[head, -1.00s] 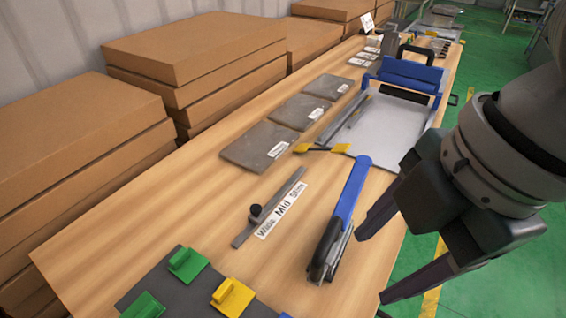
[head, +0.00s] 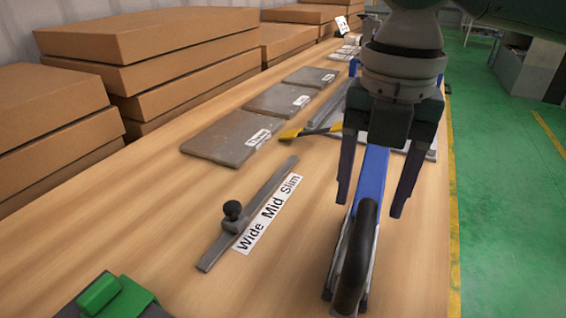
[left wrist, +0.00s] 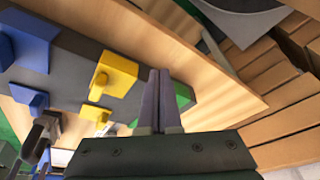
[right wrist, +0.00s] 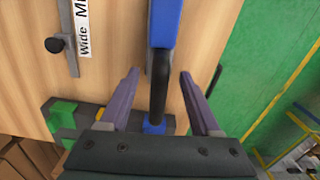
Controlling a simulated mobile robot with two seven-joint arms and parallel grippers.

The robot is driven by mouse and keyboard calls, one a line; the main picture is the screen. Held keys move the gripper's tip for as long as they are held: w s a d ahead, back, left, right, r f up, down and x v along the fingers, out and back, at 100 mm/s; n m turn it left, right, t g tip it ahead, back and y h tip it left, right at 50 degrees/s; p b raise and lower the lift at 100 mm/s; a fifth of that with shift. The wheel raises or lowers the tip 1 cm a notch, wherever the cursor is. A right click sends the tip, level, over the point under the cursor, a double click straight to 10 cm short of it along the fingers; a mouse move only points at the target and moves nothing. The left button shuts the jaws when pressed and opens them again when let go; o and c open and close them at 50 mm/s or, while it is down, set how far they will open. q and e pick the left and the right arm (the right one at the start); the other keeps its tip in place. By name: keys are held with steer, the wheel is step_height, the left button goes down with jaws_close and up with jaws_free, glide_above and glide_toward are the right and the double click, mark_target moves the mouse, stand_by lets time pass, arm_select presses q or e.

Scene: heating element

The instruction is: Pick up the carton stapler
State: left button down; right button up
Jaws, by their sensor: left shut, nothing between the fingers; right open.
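The carton stapler (head: 372,178), a long blue tool with a black grip, lies on the workbench (head: 290,278) near its right edge in the head view. My right gripper (head: 370,205) is open above it, with one finger on each side of the blue arm. In the right wrist view the stapler (right wrist: 158,90) runs between the spread fingers (right wrist: 161,76), and I cannot tell whether they touch it. My left gripper (left wrist: 160,92) is shut and empty in the left wrist view. The stapler's far end is hidden behind my right gripper in the head view.
A metal slide with a black knob (head: 233,212) lies left of the stapler beside a "Wide Mid Slim" label (head: 268,212). Grey plates (head: 232,137) and a yellow-handled tool (head: 292,133) lie farther back. Cardboard stacks (head: 180,65) line the left.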

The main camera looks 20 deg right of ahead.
step_height(320, 180, down, 6)
steer(key=shift+s+r+b, duration=0.1)
steer(key=shift+r+b, duration=0.1)
steer(key=shift+b, duration=0.2)
jaws_close()
stand_by(0.3)
steer(key=shift+r, duration=0.1)
stand_by(0.8)
